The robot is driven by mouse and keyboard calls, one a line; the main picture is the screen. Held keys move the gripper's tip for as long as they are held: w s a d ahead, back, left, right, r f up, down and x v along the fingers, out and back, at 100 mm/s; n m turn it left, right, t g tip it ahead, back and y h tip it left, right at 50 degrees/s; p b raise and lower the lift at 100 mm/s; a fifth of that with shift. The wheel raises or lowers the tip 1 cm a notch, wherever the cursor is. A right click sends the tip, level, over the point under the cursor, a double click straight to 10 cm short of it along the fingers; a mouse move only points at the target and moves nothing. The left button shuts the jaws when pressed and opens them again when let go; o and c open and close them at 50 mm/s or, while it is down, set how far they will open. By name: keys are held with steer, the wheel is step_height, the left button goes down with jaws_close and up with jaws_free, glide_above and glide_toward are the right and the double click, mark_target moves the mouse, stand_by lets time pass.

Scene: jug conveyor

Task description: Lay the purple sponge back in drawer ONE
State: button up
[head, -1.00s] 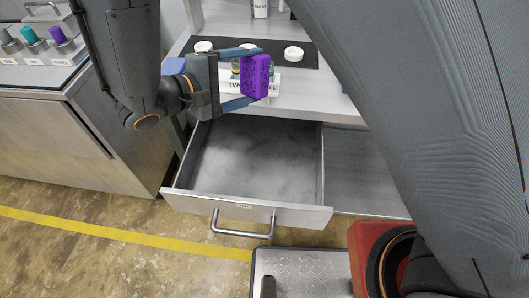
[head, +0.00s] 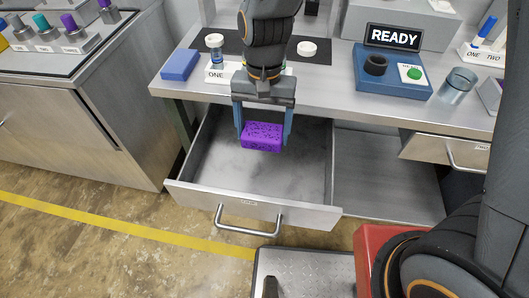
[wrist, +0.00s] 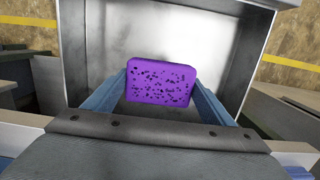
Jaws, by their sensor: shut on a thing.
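The purple sponge (head: 262,137) is held between the two blue fingers of my gripper (head: 263,132), which points down over the open drawer (head: 310,213). In the wrist view the sponge (wrist: 160,82) sits between the fingertips, with the grey drawer floor (wrist: 205,40) behind it. The sponge appears to hang above the floor, within the drawer's outline. The drawer is pulled well out and its visible floor is bare. The small label on its front is too blurred to read.
Above the drawer is a counter with a blue block (head: 180,64), a ONE sign (head: 216,76), white-capped jars and a blue box with a green button (head: 414,73). A READY display (head: 394,37) stands behind. A second drawer (head: 447,152) is slightly open at right.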

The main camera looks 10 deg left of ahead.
step_height(320, 180, down, 9)
steer(key=shift+f+p, duration=0.2)
steer(key=shift+p, duration=0.3)
steer(key=o, duration=1.1)
steer(key=r, duration=0.4)
steer(key=w+r+b, duration=0.1)
steer(key=r, duration=0.7)
steer(key=shift+w, duration=0.2)
steer(key=s+d, duration=0.1)
steer(key=d, duration=0.7)
steer(key=s+d+r+t, duration=0.1)
steer(key=d, duration=0.7)
steer(key=d+r+t, duration=0.1)
steer(key=d, duration=0.7)
steer(key=shift+s+d+r+n, duration=0.1)
steer(key=shift+s+d+n, duration=0.05)
steer(key=shift+s+n, duration=0.25)
